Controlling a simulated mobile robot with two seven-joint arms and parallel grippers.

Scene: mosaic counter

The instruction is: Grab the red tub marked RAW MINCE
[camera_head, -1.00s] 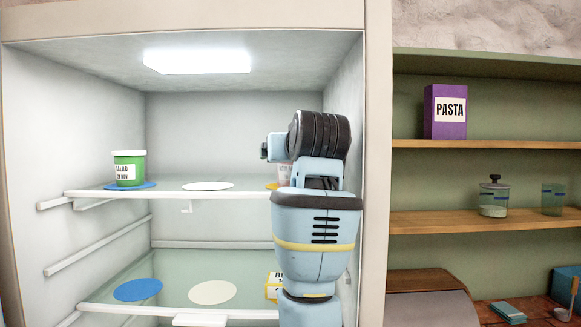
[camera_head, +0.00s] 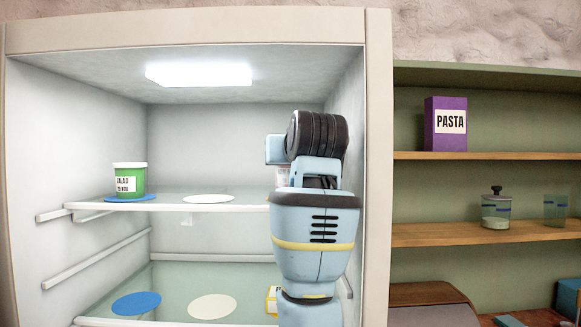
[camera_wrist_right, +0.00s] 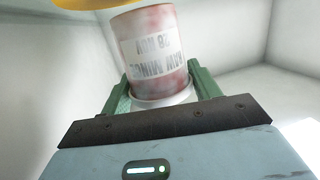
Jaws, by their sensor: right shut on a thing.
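The RAW MINCE tub is a mottled red tub (camera_wrist_right: 154,34) with a pale label reading RAW MINCE, 28 NOV, upside down in the right wrist view. My right gripper (camera_wrist_right: 162,82) is shut on it, a green finger on each side near its white end. In the head view my right arm hides most of the tub; only a pale sliver of it (camera_head: 281,177) shows left of the wrist, above the upper fridge shelf. My left gripper is not in view.
A green salad tub (camera_head: 129,181) stands on a blue disc on the upper shelf (camera_head: 168,207). A white disc (camera_head: 209,199) beside it is bare. The lower shelf has bare blue (camera_head: 136,303) and white discs and a yellow box (camera_head: 272,299). The fridge's right wall is close to my arm.

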